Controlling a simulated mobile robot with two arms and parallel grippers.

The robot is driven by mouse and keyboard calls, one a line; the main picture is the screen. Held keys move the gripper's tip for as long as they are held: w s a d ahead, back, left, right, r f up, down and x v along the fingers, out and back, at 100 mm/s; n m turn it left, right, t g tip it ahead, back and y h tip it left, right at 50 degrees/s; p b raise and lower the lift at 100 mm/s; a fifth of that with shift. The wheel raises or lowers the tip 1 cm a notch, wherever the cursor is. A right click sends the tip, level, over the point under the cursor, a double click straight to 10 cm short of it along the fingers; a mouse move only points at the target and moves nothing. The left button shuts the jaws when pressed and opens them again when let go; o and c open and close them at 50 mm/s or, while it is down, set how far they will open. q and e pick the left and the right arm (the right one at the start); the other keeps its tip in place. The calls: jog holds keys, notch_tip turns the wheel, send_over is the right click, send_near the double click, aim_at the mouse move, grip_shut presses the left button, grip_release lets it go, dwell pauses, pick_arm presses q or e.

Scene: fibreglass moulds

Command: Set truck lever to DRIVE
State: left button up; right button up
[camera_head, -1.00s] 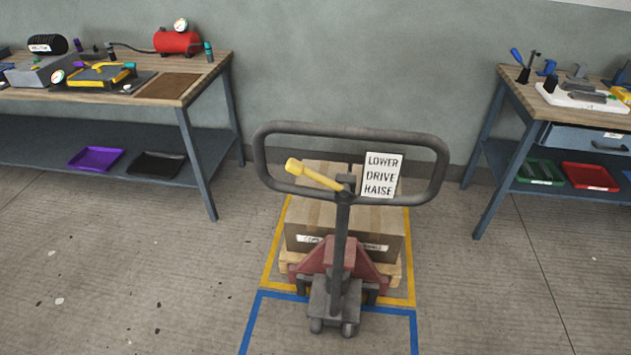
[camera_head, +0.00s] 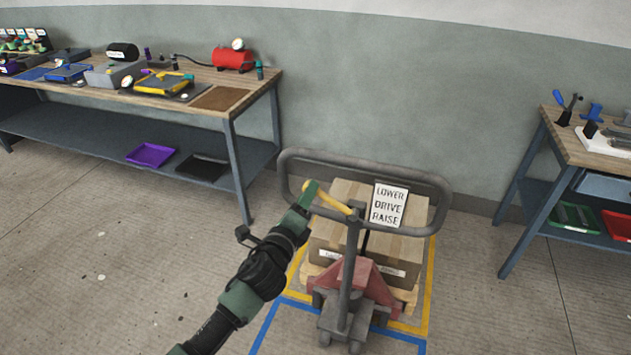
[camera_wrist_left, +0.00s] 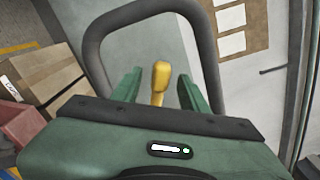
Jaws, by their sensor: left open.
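The pallet truck's yellow lever (camera_head: 327,200) sticks out to the left from the top of the truck's column, inside the grey loop handle (camera_head: 365,158). A white sign (camera_head: 388,204) beside it reads LOWER, DRIVE, RAISE from top to bottom. The lever's end points up and left. My left gripper (camera_head: 309,192) is at the lever's free end. In the left wrist view the yellow knob (camera_wrist_left: 160,80) stands between the two open green fingers (camera_wrist_left: 158,88), with gaps on both sides. My right gripper is not in view.
The truck's red body (camera_head: 358,278) stands at a pallet with a cardboard box (camera_head: 385,245), within yellow and blue floor lines. A workbench (camera_head: 232,103) stands at the left and another (camera_head: 560,140) at the right. Floor left of the truck is clear.

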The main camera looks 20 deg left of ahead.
pick_arm(q)
jog(key=w, duration=0.6)
jog(key=shift+d+p, duration=0.2)
jog(key=shift+p, duration=0.1)
jog(key=shift+c, duration=0.3)
grip_shut()
jog(key=shift+f, duration=0.1)
dwell(0.7)
